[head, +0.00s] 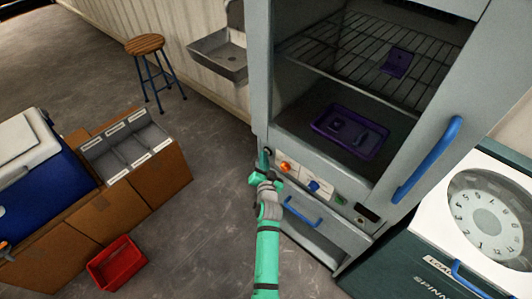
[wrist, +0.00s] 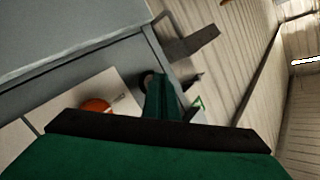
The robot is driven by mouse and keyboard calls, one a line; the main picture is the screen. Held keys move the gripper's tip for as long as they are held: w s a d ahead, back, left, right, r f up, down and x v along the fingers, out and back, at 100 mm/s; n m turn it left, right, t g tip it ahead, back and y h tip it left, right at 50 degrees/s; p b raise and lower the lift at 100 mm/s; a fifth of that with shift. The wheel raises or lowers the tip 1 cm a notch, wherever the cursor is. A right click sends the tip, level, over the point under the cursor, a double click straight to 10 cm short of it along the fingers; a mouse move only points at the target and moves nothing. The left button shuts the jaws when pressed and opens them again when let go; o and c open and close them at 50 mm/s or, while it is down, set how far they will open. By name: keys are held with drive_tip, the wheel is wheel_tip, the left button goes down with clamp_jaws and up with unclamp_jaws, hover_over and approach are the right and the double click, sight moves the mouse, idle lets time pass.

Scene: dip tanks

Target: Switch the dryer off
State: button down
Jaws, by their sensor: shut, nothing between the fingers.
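A grey cabinet with a wire shelf, which looks like the dryer (head: 260,65), stands open in the head view. Its control panel (head: 322,172) carries an orange round control (head: 286,167), a blue knob (head: 314,185) and a green control (head: 340,200). My gripper (head: 264,160) is shut and empty at the panel's left end, close to a dark round part there. In the wrist view my gripper (wrist: 165,100) is beside that dark round part (wrist: 149,77), with the orange control (wrist: 96,104) to its left. I cannot tell whether the fingertips touch anything.
Purple trays sit inside the cabinet, one low (head: 375,150) and one on the shelf (head: 396,63). A white-topped machine with a dial (head: 485,220) stands at the right. A cardboard-coloured bench, a red bin (head: 117,262) and a stool (head: 145,45) are left. Floor between is clear.

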drive_tip(key=shift+s, duration=0.1)
idle(0.3)
drive_tip(key=shift+s+a, duration=0.2)
drive_tip(key=shift+s, duration=0.05)
drive_tip(key=shift+s+a, duration=0.9)
drive_tip(key=shift+s, duration=0.3)
drive_tip(key=shift+s+a, duration=0.9)
drive_tip(key=shift+s, duration=0.3)
